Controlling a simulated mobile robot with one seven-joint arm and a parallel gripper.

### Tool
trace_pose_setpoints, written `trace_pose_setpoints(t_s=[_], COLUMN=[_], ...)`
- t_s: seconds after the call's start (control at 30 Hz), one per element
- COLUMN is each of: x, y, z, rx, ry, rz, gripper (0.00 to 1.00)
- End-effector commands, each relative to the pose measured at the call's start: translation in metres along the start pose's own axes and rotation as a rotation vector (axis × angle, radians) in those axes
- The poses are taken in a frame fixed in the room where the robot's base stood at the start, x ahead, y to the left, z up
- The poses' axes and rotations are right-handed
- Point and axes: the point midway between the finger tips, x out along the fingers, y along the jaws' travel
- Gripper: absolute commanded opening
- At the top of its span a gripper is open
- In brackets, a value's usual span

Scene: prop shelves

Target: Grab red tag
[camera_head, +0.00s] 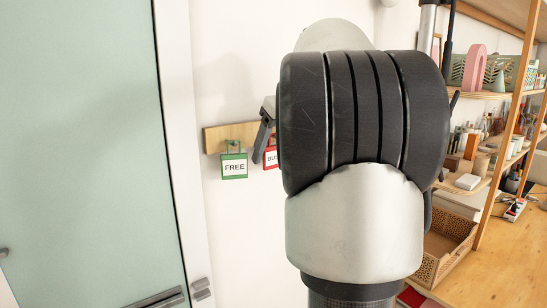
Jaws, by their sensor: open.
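The red tag (271,163) hangs on the wooden board (215,139) on the white wall. Only its left part shows, with the letters "BU"; my arm hides the rest. A green tag (234,166) reading "FREE" hangs to its left. My gripper (261,143) is mostly hidden behind my arm; one dark finger shows in front of the board, between the two tags in the picture. It is open. I cannot tell whether the finger touches the red tag.
A pale green door (80,140) with a white frame is at the left. At the right are wooden shelves with a pink arch-shaped prop (474,68), small items and a woven basket (447,246). The wall below the tags is clear.

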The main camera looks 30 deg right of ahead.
Motion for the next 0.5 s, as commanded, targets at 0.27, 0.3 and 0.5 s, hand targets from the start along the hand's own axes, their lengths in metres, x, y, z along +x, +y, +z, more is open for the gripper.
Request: trace_pose_setpoints(t_s=[0.27, 0.3, 0.5], x=[0.0013, 0.0013, 0.0010], y=[-0.0001, 0.0000, 0.0000], z=[-0.0002, -0.0002, -0.0002], rx=[0.000, 0.000, 0.000], ry=[0.001, 0.001, 0.001], rz=[0.000, 0.000, 0.000], gripper=[0.64, 0.57, 0.25])
